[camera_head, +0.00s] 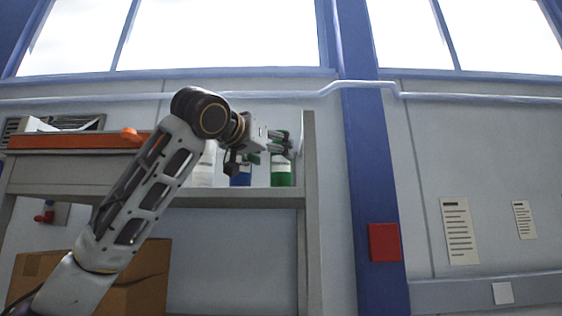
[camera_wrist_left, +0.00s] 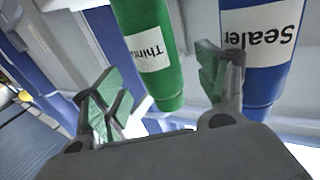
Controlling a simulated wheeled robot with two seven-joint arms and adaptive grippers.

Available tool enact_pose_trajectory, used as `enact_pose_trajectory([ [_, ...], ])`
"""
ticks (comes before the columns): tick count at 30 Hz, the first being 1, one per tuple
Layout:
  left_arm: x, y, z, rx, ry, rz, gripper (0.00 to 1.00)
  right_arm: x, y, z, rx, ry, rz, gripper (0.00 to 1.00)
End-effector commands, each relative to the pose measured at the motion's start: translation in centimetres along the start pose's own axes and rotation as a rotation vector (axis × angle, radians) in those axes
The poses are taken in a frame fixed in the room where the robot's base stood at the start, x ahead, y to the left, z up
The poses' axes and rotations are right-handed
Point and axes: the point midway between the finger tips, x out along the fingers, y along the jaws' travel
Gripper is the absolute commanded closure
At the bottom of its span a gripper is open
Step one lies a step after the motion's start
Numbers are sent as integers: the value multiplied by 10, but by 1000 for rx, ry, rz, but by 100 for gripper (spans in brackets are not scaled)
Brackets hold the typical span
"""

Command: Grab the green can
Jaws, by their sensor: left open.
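The green can (camera_head: 281,177) stands at the right end of the shelf, with its upper part behind my left gripper (camera_head: 284,144). In the left wrist view the green can (camera_wrist_left: 152,55), with a partly readable white label, appears tilted and upside down. It shows between the two green-padded fingers of my open left gripper (camera_wrist_left: 158,70). I cannot tell whether the fingers touch it. A blue can (camera_head: 241,176) stands to its left. In the left wrist view the blue can (camera_wrist_left: 262,60), labelled "Sealer", is beside and partly behind the right finger. My right gripper is not in view.
A white container (camera_head: 205,166) stands left of the blue can, partly behind my arm. The shelf's upright side panel (camera_head: 309,200) rises close to the green can's right. An orange item (camera_head: 75,141) lies at left. A cardboard box (camera_head: 150,280) sits below.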

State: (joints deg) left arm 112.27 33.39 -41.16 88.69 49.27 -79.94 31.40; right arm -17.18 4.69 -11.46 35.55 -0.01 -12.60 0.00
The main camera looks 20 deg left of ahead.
Motion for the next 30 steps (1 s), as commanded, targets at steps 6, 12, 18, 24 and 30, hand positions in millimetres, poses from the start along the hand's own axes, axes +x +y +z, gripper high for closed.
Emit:
enact_pose_trajectory([
  [6, 0, 0, 1, 0, -1, 0, 26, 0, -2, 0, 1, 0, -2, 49],
  [12, 6, 0, 0, 1, -2, -1, 26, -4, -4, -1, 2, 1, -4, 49],
  [18, 21, 1, -1, 1, -2, -1, 26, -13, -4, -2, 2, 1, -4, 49],
  [24, 38, 1, -1, -1, -2, -1, 26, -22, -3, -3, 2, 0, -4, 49],
  [30, 50, 1, 0, -1, -1, 0, 26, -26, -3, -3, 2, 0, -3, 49],
])
